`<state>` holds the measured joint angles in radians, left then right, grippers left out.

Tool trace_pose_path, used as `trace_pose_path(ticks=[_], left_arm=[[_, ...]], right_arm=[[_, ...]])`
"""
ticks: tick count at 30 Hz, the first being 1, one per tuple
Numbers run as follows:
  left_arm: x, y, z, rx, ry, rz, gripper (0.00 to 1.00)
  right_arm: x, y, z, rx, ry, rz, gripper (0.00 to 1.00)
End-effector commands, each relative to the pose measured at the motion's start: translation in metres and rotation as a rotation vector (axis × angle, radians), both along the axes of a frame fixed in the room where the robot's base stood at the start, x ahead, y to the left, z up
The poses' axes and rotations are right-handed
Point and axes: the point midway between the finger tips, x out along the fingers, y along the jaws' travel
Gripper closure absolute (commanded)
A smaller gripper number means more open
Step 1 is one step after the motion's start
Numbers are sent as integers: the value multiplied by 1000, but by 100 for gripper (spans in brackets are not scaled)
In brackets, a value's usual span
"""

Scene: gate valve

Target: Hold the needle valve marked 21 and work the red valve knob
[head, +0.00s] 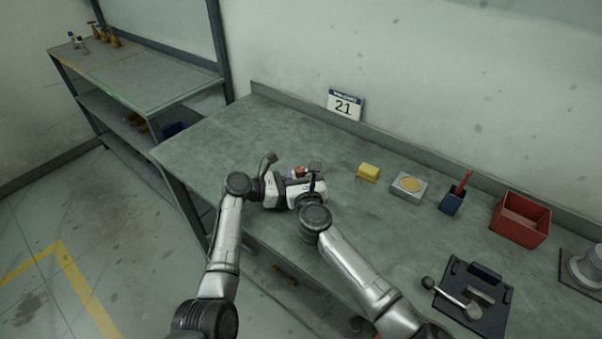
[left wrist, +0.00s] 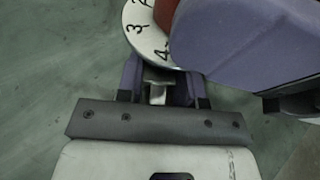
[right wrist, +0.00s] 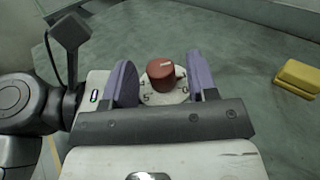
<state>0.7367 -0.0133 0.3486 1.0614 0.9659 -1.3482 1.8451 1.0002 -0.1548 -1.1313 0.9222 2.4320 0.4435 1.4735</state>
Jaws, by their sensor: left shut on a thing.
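The needle valve has a red knob (right wrist: 161,74) on a white numbered dial (right wrist: 164,95) in the right wrist view. The dial (left wrist: 143,38) also shows at the top of the left wrist view, the knob mostly hidden there by a purple right finger. My left gripper (left wrist: 160,82) is shut on the valve's metal part below the dial. My right gripper (right wrist: 159,62) is open, its purple fingers on either side of the knob with gaps visible. In the head view the knob (head: 299,171) is small between the grippers, which hide most of the valve.
A sign reading 21 (head: 345,104) stands at the bench's back edge. To the right are a yellow block (head: 368,172), a grey box with a tan disc (head: 409,186), a blue holder (head: 452,203), a red bin (head: 521,221) and a black fixture (head: 474,297). The bench's left part is clear.

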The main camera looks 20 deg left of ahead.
Motion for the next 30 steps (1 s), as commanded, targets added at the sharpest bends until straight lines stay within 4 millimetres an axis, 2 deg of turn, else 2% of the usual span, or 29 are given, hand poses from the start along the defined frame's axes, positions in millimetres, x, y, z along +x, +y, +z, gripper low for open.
trace_pose_path(ticks=[2,14,23,30], left_arm=[[0,0,1,-1,-2,0,79],[0,0,1,-1,-2,0,79],[0,0,1,-1,-2,0,79],[0,0,1,-1,-3,-1,79]], right_arm=[[0,0,0,0,0,0,55],[0,0,0,0,0,0,93],[1,-1,-1,-4,7,57,94],[4,-4,0,-9,6,226,94]])
